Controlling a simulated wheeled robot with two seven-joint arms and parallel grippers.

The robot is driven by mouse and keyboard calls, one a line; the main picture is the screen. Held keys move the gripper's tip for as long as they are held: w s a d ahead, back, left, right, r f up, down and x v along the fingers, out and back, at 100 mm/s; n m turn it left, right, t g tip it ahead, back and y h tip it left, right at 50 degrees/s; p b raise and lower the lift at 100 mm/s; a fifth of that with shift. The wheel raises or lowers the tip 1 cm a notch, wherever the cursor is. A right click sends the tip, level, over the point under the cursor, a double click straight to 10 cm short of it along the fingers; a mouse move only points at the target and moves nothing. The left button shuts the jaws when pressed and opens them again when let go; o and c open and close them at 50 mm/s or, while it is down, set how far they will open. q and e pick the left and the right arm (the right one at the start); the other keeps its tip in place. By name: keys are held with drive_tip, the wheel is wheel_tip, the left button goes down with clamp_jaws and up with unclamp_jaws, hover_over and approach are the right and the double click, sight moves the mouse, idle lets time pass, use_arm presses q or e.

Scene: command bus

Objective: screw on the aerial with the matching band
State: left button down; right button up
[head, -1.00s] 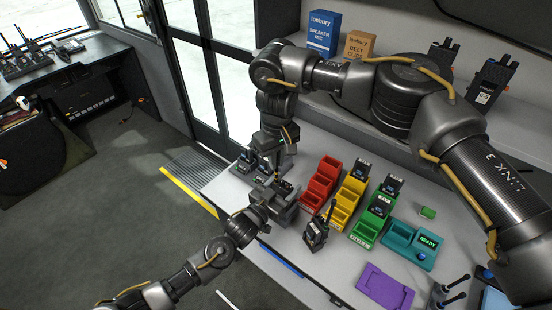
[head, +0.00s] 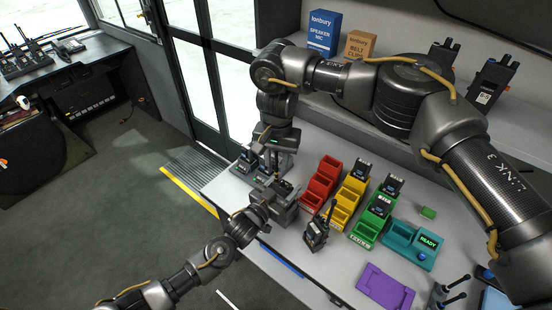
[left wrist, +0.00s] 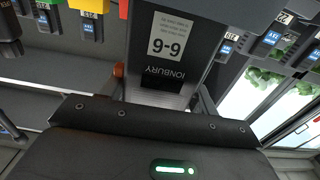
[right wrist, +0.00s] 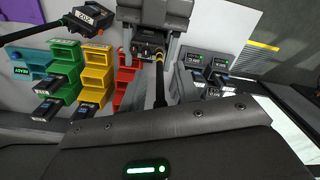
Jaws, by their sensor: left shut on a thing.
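My left gripper (head: 268,203) is shut on a dark grey radio (head: 284,187) above the bench's left part. Its label, upside down in the left wrist view (left wrist: 165,45), reads 6-6 or 9-9. In the right wrist view the radio's top (right wrist: 150,45) faces me. A black aerial (right wrist: 160,92) with a yellow-orange band stands at it; whether it is fully seated I cannot tell. My right gripper (right wrist: 158,92) is above the radio, its fingers apart on both sides of the aerial.
Another radio with an aerial (head: 317,233) stands close by on the right. Several radios sit at the back left.

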drive_tip(key=shift+r, duration=2.25)
